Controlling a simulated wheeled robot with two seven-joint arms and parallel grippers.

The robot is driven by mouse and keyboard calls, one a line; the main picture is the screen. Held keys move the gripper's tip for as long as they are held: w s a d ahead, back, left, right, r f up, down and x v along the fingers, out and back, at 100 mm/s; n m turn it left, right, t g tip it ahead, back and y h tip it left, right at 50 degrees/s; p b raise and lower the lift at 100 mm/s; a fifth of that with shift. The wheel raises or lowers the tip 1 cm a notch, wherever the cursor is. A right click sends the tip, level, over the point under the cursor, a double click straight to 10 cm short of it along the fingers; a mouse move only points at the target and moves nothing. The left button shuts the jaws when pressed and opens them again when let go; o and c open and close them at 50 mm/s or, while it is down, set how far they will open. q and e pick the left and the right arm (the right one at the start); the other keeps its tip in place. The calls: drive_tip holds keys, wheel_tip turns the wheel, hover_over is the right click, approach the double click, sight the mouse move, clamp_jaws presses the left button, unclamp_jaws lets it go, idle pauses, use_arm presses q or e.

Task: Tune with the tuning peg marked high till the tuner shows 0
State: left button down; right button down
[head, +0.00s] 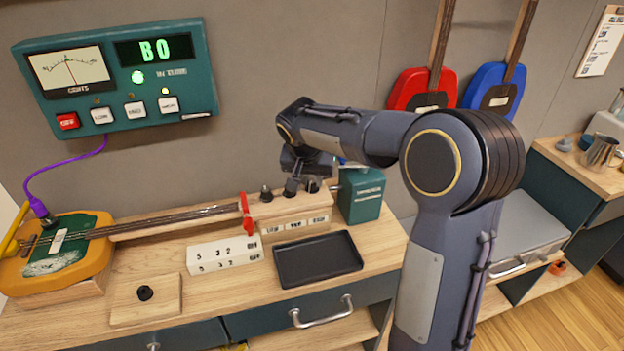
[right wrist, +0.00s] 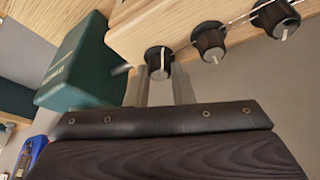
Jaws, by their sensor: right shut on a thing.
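The teal tuner (head: 115,75) hangs on the wall. Its display (head: 155,50) reads "B0" in green, a round green lamp (head: 137,77) below it is lit, and the meter needle (head: 70,70) stands near the middle. The guitar-like instrument (head: 60,250) lies on the bench, its neck running right to a wooden peg head with three black pegs. My right gripper (right wrist: 160,88) is shut on the end peg (right wrist: 159,60), the one nearest the green box; this peg also shows in the head view (head: 312,186). The label below it seems to read "HIGH". My left gripper is out of view.
The green box (head: 362,195) stands close to the peg head's right end. A black tray (head: 318,260), a white numbered block (head: 222,255) and a small board with a black knob (head: 145,294) lie in front. Red and blue guitars (head: 422,90) hang behind my arm.

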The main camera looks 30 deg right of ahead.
drive_tip(key=shift+w+m+g+h, duration=0.1)
drive_tip(key=shift+m+g+h, duration=0.25)
drive_tip(key=shift+m, duration=0.75)
drive_tip(key=c, duration=1.3)
unclamp_jaws()
drive_tip(key=shift+o, duration=0.2)
drive_tip(key=v, duration=0.8)
drive_tip(key=shift+f, duration=0.1)
